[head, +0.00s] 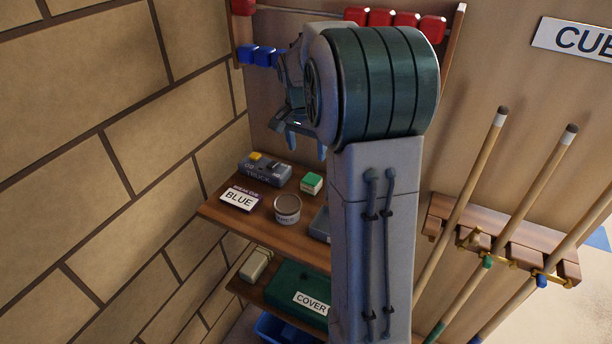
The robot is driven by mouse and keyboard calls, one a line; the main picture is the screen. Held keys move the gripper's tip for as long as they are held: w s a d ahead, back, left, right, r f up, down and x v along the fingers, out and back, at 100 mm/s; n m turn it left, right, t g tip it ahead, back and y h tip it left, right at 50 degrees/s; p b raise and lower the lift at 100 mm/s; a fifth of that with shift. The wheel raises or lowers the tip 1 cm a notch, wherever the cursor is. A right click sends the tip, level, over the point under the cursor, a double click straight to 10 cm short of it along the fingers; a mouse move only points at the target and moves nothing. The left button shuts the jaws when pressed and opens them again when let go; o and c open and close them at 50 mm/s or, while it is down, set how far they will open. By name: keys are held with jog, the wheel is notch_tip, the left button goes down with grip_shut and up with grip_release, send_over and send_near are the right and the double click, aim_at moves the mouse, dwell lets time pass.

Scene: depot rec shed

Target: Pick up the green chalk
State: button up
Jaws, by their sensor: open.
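The green chalk (312,183) is a small cube with a green top and pale sides. It sits on the upper wooden shelf (231,218), toward the back. My gripper (306,145) is above the shelf, over the chalk and a little higher in the picture. Its blue fingers point down, apart and empty. My arm hides the right part of the shelf.
A grey box marked TRUCK (265,170), a BLUE card (239,199) and a round tin (287,209) stand near the chalk. A grey object (320,225) is partly behind my arm. A brick wall (95,170) bounds the left; cue sticks (468,205) lean right.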

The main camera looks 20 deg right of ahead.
aim_at(311, 178)
jog(key=f, duration=0.2)
jog(key=d+f, duration=0.1)
jog(key=f, duration=0.5)
jog(key=shift+w+d+p, duration=0.2)
jog(key=shift+w+p, duration=0.05)
jog(key=shift+p, duration=0.05)
jog(key=shift+w+d+f+p, duration=0.15)
jog(key=shift+f+p, duration=0.1)
jog(key=shift+f, duration=0.6)
jog(key=shift+w+d+f+p, duration=0.1)
jog(key=shift+f+p, duration=0.1)
jog(key=shift+f, duration=0.65)
jog(key=shift+w+d+f+p, duration=0.15)
jog(key=shift+f+p, duration=0.1)
jog(key=shift+f, duration=0.6)
jog(key=shift+c, duration=0.3)
jog(key=c, duration=1)
